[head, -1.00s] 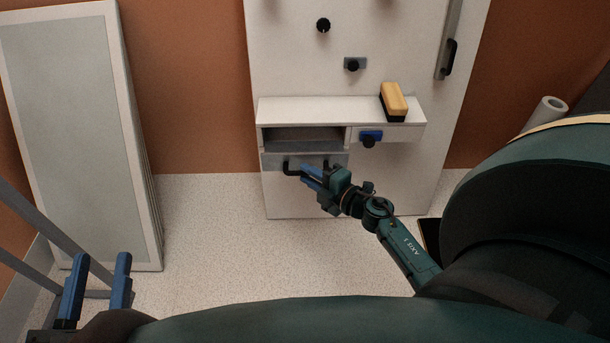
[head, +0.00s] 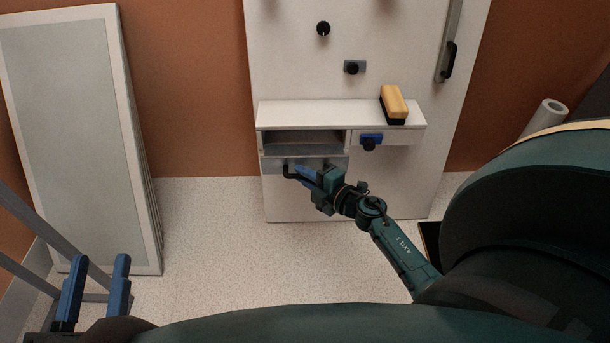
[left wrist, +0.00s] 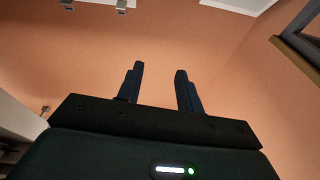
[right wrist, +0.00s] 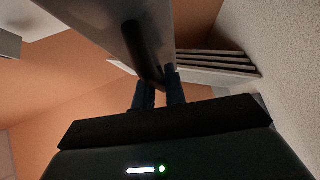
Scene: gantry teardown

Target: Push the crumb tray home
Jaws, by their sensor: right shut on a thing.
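The crumb tray (head: 276,166) is a grey drawer low in the white panel, below an open slot, with a black bar handle (head: 288,172) on its front. My right gripper (head: 302,174) is shut on this handle, and the fingers cover part of it in the head view. In the right wrist view the fingers (right wrist: 159,90) are on the dark handle (right wrist: 143,52), in front of the grey tray front (right wrist: 100,18). My left gripper (head: 97,285) is open and empty at lower left, far from the tray. Its parted fingers show in the left wrist view (left wrist: 158,85).
A yellow and black block (head: 393,103) lies on the white shelf (head: 320,113) above the tray. A large framed panel (head: 75,140) leans at left. The speckled floor (head: 220,240) before the panel is clear.

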